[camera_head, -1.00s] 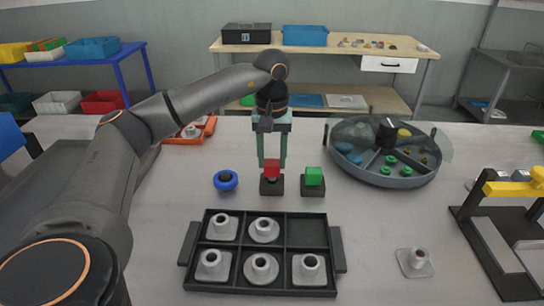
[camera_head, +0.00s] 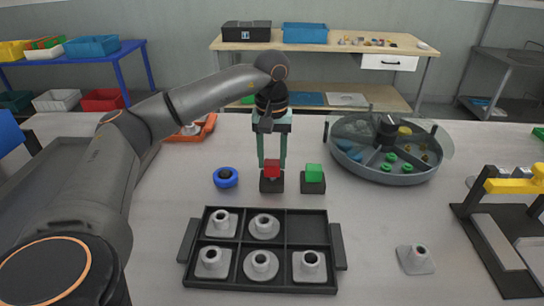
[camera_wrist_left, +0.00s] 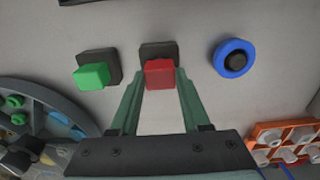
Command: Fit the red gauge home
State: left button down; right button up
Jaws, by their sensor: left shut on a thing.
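The red gauge (camera_head: 271,168) is a red block at a dark square base (camera_head: 271,186) on the table. My left gripper (camera_head: 272,163) points down with its two green fingers shut on the red gauge. In the left wrist view the red gauge (camera_wrist_left: 159,73) sits between the fingertips (camera_wrist_left: 159,78), with the dark base (camera_wrist_left: 158,50) partly hidden behind it. I cannot tell whether the gauge is fully seated in the base. My right gripper is not in view.
A green block (camera_head: 314,174) on a dark base stands close on the right, a blue ring (camera_head: 226,178) on the left. A black tray (camera_head: 188,255) with grey parts lies in front. A round divided tray (camera_head: 390,176) stands at right.

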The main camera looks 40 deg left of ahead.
pick_arm(q)
jog(key=shift+f, duration=0.35)
dwell(0.7)
jog(key=shift+f, duration=0.1)
dwell(0.9)
dwell(0.9)
jog(key=shift+p, duration=0.35)
dwell(0.5)
jog(key=shift+f, duration=0.2)
dwell(1.1)
jog(key=c, duration=0.8)
grip_release()
jog(key=o, duration=0.5)
